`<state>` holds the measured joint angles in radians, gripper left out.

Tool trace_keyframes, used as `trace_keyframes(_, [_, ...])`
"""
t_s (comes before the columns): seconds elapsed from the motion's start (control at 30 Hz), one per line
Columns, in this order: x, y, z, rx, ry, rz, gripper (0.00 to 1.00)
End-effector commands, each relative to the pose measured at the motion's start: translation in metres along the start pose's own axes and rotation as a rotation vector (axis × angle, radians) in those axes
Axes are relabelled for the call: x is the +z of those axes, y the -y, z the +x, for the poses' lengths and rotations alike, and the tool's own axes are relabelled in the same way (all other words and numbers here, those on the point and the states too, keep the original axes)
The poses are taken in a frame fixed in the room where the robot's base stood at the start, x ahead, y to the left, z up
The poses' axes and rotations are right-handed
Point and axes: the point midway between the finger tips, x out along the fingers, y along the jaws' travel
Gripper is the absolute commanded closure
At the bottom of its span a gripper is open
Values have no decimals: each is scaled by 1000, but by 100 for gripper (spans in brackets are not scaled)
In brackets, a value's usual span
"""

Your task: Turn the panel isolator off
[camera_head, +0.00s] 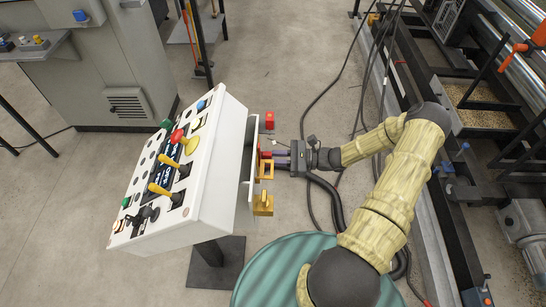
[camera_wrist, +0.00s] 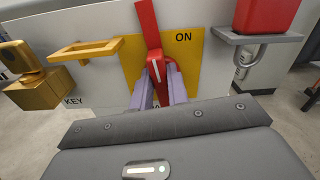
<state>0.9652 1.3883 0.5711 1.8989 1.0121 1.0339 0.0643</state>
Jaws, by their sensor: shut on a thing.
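The panel isolator's red handle (camera_wrist: 165,75) stands roughly upright on a yellow plate (camera_wrist: 186,68) in the wrist view. The word ON is printed on the plate, right of the handle's upper part. A second marking below is mostly hidden by my gripper. My gripper (camera_wrist: 163,90) has its two purple fingers on either side of the handle's lower part, shut on it. In the head view my gripper (camera_head: 278,160) reaches the side of the white control box (camera_head: 226,180) from the right; the handle there is mostly hidden.
A red padlock (camera_wrist: 265,15) sits on a grey bracket (camera_wrist: 262,38) right of the isolator. Black cables (camera_head: 328,195) hang close to my gripper in the head view.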

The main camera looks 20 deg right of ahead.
Motion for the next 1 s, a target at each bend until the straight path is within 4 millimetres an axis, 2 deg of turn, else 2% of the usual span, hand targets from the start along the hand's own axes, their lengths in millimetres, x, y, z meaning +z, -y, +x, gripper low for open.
trace_keyframes(1.0, [-6, -10, -1, -3, 1, -921, 100])
